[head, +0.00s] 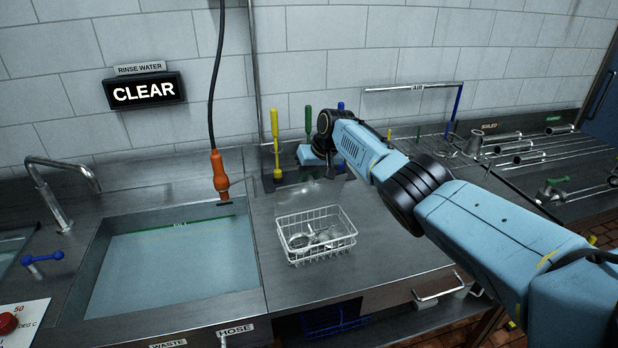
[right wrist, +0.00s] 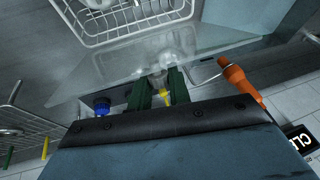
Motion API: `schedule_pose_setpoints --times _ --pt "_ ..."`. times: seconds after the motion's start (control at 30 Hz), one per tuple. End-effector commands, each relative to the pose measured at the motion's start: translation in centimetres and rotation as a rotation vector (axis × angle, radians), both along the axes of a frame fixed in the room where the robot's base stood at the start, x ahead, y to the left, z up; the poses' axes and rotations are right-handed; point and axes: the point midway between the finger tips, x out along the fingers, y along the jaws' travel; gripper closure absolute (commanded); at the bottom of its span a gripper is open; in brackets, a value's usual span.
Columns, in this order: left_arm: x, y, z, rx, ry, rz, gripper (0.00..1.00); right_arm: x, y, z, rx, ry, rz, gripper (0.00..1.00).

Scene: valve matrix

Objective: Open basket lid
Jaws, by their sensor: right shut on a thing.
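The white wire basket (head: 316,252) stands on the steel counter right of the water-filled sink, with several metal parts visible inside. A clear, see-through lid (head: 298,192) shows faintly behind the basket's top, away from its front rim. In the right wrist view the lid (right wrist: 120,70) is a glassy sheet beside the basket (right wrist: 125,38). My right gripper (right wrist: 160,90) is shut on the lid at its edge; the exact grip point is blurred by the clear material. In the head view that gripper is behind the basket, its fingers partly hidden by my arm. My left gripper is out of view.
An orange hose nozzle (head: 219,172) hangs over the sink's (head: 105,282) right side. Yellow and green-handled tools (head: 275,140) stand against the wall behind the basket. Steel racks (head: 520,152) are at the right. Counter right of the basket is clear.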

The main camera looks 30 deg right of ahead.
Motion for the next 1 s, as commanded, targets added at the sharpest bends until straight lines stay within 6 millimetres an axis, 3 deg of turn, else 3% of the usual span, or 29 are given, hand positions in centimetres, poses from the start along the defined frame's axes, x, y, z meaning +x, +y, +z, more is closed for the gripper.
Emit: schedule_pose_setpoints --times 0.53,0.57,0.7,1.0 --pt "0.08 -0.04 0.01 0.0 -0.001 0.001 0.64 0.03 0.16 0.01 0.002 -0.001 0.002 1.0" --pt "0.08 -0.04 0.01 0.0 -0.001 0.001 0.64 0.03 0.16 0.01 0.002 -0.001 0.002 0.77" --pt "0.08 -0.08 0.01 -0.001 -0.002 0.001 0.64 0.02 0.13 0.01 0.002 0.0 0.001 0.61" --pt "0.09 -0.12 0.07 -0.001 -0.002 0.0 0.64 -0.01 0.06 0.12 0.002 0.0 0.001 0.61"
